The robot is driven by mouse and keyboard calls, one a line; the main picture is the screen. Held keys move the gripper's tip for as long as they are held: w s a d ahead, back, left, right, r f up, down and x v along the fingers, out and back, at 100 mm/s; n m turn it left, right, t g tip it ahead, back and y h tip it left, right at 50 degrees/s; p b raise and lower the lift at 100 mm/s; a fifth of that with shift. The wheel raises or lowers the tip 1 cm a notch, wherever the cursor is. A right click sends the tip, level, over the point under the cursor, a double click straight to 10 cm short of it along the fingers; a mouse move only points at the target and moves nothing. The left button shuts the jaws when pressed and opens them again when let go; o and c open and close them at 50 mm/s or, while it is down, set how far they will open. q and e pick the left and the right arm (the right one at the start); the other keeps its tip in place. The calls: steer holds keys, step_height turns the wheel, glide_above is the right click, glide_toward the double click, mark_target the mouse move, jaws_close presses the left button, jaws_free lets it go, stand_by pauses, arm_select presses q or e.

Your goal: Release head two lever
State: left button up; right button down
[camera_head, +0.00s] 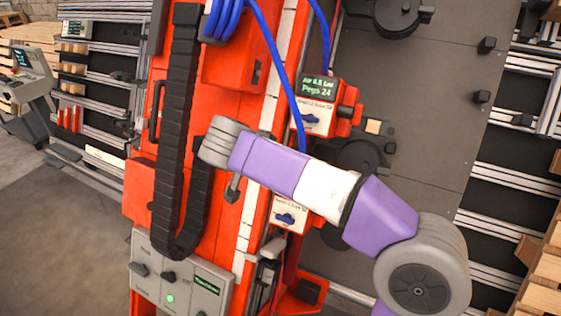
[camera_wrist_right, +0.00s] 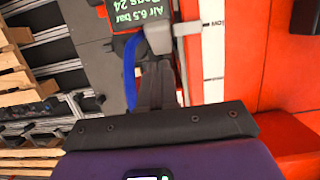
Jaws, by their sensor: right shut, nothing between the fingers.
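My right arm reaches in from the right in the head view, across the front of the red gantry column (camera_head: 215,215). In the head view a white plate with a blue lever (camera_head: 312,118) sits under the display, and a second blue lever (camera_head: 285,218) is on a lower plate. A small grey handle (camera_head: 232,188) shows below my wrist. My left gripper is out of view.
The display (camera_head: 316,86) reads air pressure and "Pegs 24". Blue hoses (camera_head: 272,55) hang in front of the column, beside a black cable chain (camera_head: 175,130). A grey control box (camera_head: 180,280) stands below. Wooden pallets (camera_head: 540,280) are at the right.

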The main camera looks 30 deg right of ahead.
steer(key=p+v, duration=0.1)
steer(key=v, duration=0.4)
steer(key=shift+s+a+r, duration=0.2)
steer(key=shift+a+r, duration=0.05)
steer(key=shift+a, duration=0.05)
